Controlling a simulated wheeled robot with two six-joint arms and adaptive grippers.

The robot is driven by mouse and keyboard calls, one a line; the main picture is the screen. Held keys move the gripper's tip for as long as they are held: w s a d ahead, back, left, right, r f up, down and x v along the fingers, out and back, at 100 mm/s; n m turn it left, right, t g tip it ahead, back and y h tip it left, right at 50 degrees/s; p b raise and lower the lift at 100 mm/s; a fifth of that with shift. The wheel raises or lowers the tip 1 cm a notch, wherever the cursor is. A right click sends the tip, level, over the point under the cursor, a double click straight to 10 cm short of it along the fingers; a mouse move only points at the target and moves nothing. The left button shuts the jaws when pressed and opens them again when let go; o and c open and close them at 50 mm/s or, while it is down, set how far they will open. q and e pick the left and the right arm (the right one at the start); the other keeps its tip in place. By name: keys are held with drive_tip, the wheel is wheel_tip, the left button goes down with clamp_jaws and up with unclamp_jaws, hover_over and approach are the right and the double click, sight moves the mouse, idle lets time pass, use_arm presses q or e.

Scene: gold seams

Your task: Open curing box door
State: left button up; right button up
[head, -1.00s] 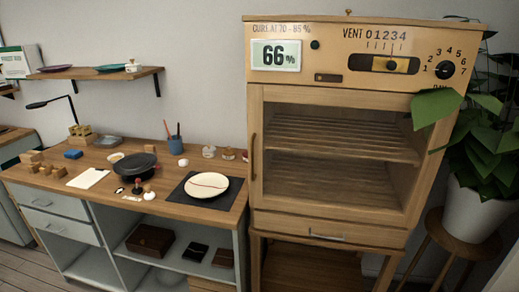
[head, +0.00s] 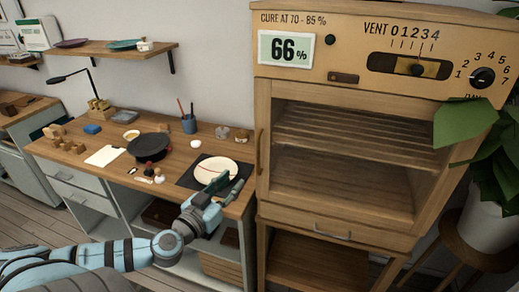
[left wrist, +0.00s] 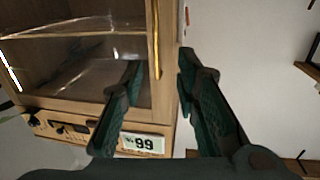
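The curing box (head: 345,110) is a wooden cabinet at the right of the head view. Its glazed door (head: 350,197) looks shut, with wooden slatted shelves behind the glass. A slim upright handle (head: 261,152) is on the door's left edge. My left gripper (head: 228,182) is in front of the bench, left of and lower than the handle. In the left wrist view, which is upside down, the left gripper (left wrist: 160,72) has its fingers spread and empty. The brass-coloured handle (left wrist: 155,38) shows beyond the gap between them, apart from both. My right gripper is not in view.
The bench (head: 185,158) left of the box holds a cracked plate on a dark mat (head: 188,178), a black pan (head: 150,147) and small items. A potted plant (head: 465,125) overlaps the box's right side. The display (head: 286,48) reads 66%.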

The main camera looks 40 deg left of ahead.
use_arm(q)
drive_tip(key=w+b, duration=0.1)
drive_tip(key=w, duration=0.1)
approach(258, 155)
drive_tip(key=w+a, duration=0.1)
drive_tip(key=w, duration=0.1)
drive_tip(key=w+p, duration=0.1)
drive_tip(key=w, duration=0.1)
drive_tip(key=w+p, duration=0.1)
drive_tip(key=w, duration=0.2)
drive_tip(key=w+p, duration=0.2)
drive_tip(key=w, duration=0.1)
drive_tip(key=shift+w+a+f, duration=0.15)
drive_tip(key=shift+w+a, duration=0.05)
drive_tip(key=shift+a, duration=0.15)
drive_tip(key=shift+a+f, duration=0.1)
drive_tip(key=shift+f, duration=0.05)
clamp_jaws()
